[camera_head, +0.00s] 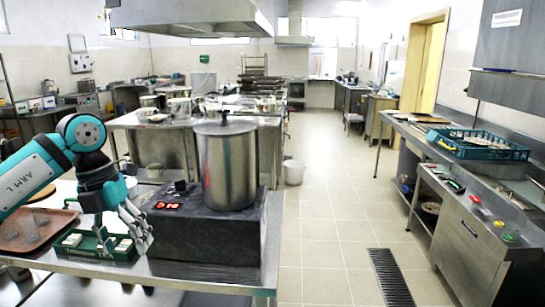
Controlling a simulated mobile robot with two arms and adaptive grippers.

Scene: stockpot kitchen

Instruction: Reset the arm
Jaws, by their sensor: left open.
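My left arm (40,172) comes in from the left, bent at a teal and black joint. My left gripper (137,232) points down with its fingers apart, in front of the right part of a small green tray (82,251) and beside the dark burner unit (210,232). I see nothing held between its fingers. Whether the fingertips touch the tray cannot be told. My right arm and gripper are not in view.
A tall lidded steel stockpot (227,167) stands on the burner unit, which shows red digits. A teal crate (478,144) is on the right counter. The aisle floor (330,220) is clear.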

